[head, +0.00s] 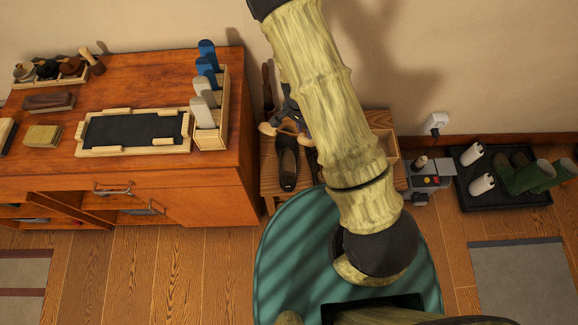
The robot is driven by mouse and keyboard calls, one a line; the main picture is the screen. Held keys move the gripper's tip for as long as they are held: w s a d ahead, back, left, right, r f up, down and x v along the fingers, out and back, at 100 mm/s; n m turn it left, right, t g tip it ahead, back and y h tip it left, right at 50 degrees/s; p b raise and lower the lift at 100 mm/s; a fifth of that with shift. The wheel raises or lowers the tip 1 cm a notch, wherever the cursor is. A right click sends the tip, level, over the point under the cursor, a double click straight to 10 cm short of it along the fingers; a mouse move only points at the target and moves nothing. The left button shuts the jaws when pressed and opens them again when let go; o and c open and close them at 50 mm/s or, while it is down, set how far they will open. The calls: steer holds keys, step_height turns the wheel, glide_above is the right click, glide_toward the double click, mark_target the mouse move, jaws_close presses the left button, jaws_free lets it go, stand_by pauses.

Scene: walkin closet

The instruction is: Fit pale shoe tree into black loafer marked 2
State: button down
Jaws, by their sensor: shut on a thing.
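A black loafer (288,168) lies on the slatted wooden bench (270,184), just right of the dresser. A small mark shows at its near end, too small to read. My gripper (289,122) is at the loafer's far end, partly hidden by my arm. It is shut on a tan, curved wooden piece (268,129), which seems to be the pale shoe tree. Most of that piece is hidden. I cannot tell whether any of it is inside the loafer. Any second loafer is hidden behind my arm.
The dresser (150,90) on the left carries a dark mat in a wooden frame (135,131), a rack (222,110) with blue and grey upright pieces, and brushes. A wooden box (386,147) is right of my arm. A boot tray (500,195) stands farther right.

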steer(key=s+a+f+m+g+y+b, duration=0.1)
steer(key=s+a+f+m+g+b, duration=0.3)
steer(key=s+f+m+b, duration=0.3)
steer(key=a+f+m+b, duration=0.1)
steer(key=m+b, duration=0.2)
steer(key=m, duration=0.2)
steer(key=shift+s+a+g+y, duration=0.15)
steer(key=shift+a+g+y, duration=0.15)
steer(key=shift+g, duration=0.1)
